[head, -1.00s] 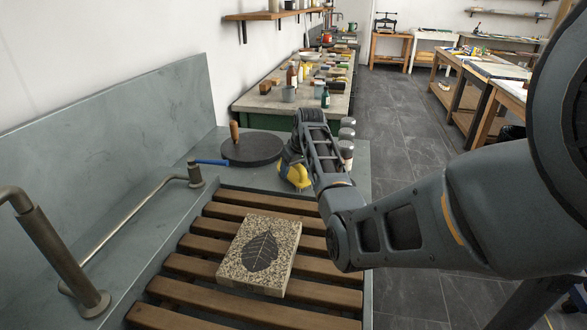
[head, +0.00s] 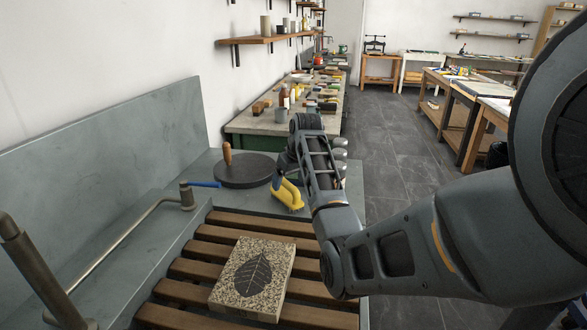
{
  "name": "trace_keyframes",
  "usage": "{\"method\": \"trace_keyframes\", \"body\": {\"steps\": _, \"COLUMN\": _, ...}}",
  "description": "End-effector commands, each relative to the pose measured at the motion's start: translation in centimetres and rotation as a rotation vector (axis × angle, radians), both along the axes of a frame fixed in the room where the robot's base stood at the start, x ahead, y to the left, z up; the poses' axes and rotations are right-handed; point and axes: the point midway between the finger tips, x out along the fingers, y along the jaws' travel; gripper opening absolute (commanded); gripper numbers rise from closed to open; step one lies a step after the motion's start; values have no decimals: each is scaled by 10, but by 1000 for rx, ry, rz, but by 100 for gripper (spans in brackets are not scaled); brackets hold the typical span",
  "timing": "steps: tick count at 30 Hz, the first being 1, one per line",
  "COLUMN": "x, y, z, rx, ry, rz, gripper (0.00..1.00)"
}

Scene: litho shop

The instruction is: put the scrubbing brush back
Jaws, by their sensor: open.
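The scrubbing brush (head: 289,194), seemingly the yellow thing with an arched handle, rests on the grey ledge at the far end of the wooden slats. My gripper (head: 282,172) is open, just above and behind the brush, pointing down. Its fingers are small and partly hidden by the brush and my own wrist, so I cannot tell whether they touch it.
A speckled stone block (head: 252,278) with a leaf print lies on the wooden slats (head: 217,250). A dark round disc (head: 243,171) with a wooden handle stands left of the brush. A metal pipe (head: 125,238) with a blue-ended lever runs along the left.

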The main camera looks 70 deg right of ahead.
Motion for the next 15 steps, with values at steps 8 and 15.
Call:
{"method": "trace_keyframes", "body": {"steps": 8, "x": -14, "y": 12, "z": 46, "rx": -2, "ry": -1, "rz": 0, "gripper": 88}}
{"method": "trace_keyframes", "body": {"steps": 15, "x": -19, "y": 16, "z": 61, "rx": 0, "ry": 0, "rz": 0, "gripper": 88}}
